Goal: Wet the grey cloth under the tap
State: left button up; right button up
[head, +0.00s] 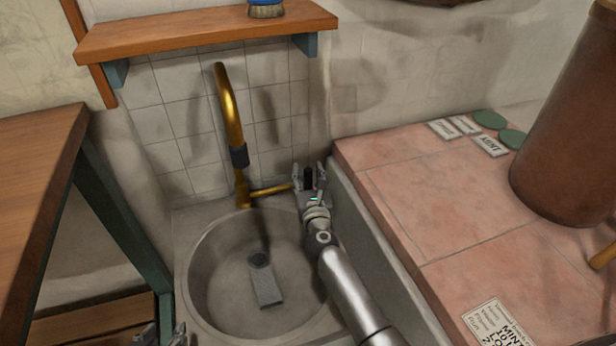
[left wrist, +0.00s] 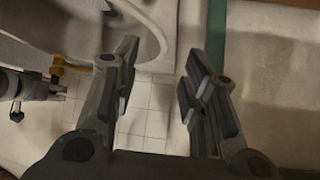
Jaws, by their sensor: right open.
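The grey cloth (head: 267,286) lies flat on the bottom of the round sink basin (head: 206,262), near the dark drain (head: 259,260). The brass tap (head: 232,115) rises behind the basin, with a side lever (head: 270,190) pointing right. I see no water running. My right gripper (head: 308,174) is open at the lever's right end; a dark piece shows between its fingers, and I cannot tell whether they touch it. My left gripper (head: 160,334) is at the bottom edge of the head view, left of the basin. In the left wrist view (left wrist: 160,62) it is open and empty.
A wooden shelf (head: 200,32) with a blue brush (head: 266,9) is above the tap. A wooden table (head: 35,170) stands left. The pink tiled counter (head: 430,210) on the right holds labels, green discs and a large brown cylinder (head: 570,130).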

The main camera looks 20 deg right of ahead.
grip_shut()
dwell(0.3)
pick_arm(q)
jog(key=shift+w, duration=0.1)
